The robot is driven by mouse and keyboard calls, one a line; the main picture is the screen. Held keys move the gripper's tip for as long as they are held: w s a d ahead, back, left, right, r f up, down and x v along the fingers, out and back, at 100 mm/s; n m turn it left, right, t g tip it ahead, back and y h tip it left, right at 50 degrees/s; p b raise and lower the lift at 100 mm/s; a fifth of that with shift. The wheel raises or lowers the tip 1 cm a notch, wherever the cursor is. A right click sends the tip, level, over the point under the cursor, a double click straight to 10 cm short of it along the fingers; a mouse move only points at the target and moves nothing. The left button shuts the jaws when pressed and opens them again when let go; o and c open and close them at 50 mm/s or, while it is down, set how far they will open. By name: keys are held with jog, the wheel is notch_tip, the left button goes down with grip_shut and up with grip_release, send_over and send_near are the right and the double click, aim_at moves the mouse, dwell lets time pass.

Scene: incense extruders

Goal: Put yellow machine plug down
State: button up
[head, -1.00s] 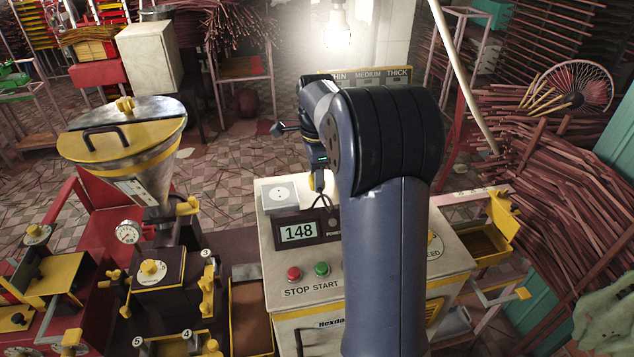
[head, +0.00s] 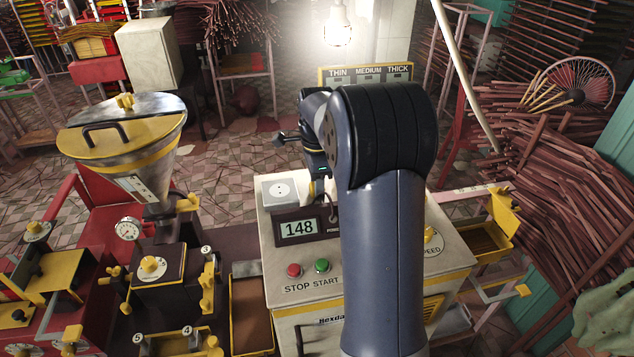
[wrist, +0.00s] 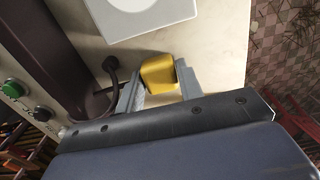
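The yellow machine plug (wrist: 160,73) is between the two grey fingers of my gripper (wrist: 159,82), close over the cream machine top (wrist: 215,60). Both fingers appear to touch its sides. Whether its underside rests on the top, I cannot tell. A dark cable (wrist: 111,70) runs beside the left finger. The white socket (wrist: 140,10) lies just beyond the plug, apart from it. In the head view, my gripper (head: 316,186) is low over the machine top, right of the socket (head: 280,191); the plug is not clearly visible there.
The display reading 148 (head: 298,228) and the red stop (head: 294,270) and green start (head: 322,266) buttons are near my gripper. A thin-medium-thick panel (head: 368,73) stands behind the arm. A yellow-lidded hopper (head: 122,130) stands at left. Bare top lies right of the plug.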

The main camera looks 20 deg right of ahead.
jog(key=o, duration=0.4)
jog(key=shift+c, duration=0.2)
notch_tip(320, 180, up, 13)
jog(key=shift+r, duration=0.15)
dwell(0.5)
notch_tip(320, 180, down, 13)
jog(key=shift+f, duration=0.2)
jog(key=shift+r, duration=0.35)
dwell(0.3)
